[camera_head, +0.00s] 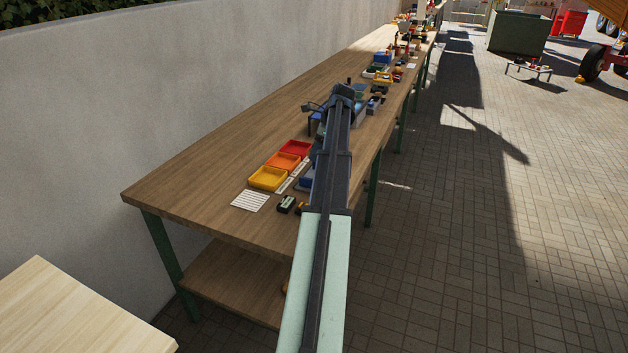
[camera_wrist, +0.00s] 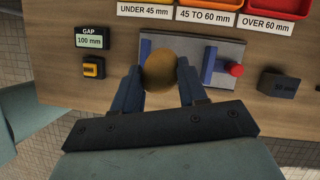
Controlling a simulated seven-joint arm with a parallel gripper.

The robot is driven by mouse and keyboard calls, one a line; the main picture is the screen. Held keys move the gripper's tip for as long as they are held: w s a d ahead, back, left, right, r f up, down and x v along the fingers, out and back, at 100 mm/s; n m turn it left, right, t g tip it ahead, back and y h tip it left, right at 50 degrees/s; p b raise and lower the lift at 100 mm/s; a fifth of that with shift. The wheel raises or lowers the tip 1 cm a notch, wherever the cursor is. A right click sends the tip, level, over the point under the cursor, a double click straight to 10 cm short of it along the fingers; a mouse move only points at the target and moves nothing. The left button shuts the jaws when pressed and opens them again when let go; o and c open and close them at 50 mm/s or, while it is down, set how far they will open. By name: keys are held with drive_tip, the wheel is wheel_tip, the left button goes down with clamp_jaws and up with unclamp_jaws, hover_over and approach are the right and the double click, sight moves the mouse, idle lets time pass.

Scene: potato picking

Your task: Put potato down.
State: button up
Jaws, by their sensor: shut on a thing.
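In the wrist view a brown, rounded potato (camera_wrist: 160,70) sits between the two blue-grey fingers of my gripper (camera_wrist: 161,66). The gripper is shut on it. Potato and fingertips are over the left part of a grey gauge plate (camera_wrist: 228,50). The plate has a blue upright jaw (camera_wrist: 208,65) to the right of the potato and another (camera_wrist: 145,48) partly hidden behind it. I cannot tell whether the potato touches the plate. In the head view my arm hides the potato and the gripper's fingers.
A red knob (camera_wrist: 236,70) is right of the gauge. A display (camera_wrist: 89,37) reads GAP 100 mm, with a yellow button (camera_wrist: 93,67) below. A dark 50 mm block (camera_wrist: 278,85) lies right. Yellow (camera_head: 268,178), orange (camera_head: 284,161) and red (camera_head: 296,147) trays stand behind size labels.

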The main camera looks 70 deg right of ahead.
drive_tip(key=shift+w+d+r+n+y, duration=0.15)
drive_tip(key=shift+d+n, duration=0.15)
drive_tip(key=shift+d, duration=0.15)
drive_tip(key=shift+w+d+n+y, duration=0.1)
drive_tip(key=shift+d+n+y, duration=0.05)
drive_tip(key=shift+d+n, duration=0.2)
drive_tip(key=shift+f, duration=4.95)
drive_tip(key=shift+f, duration=0.1)
drive_tip(key=o, duration=1)
drive_tip(key=shift+o, duration=0.2)
drive_tip(key=v, duration=1.2)
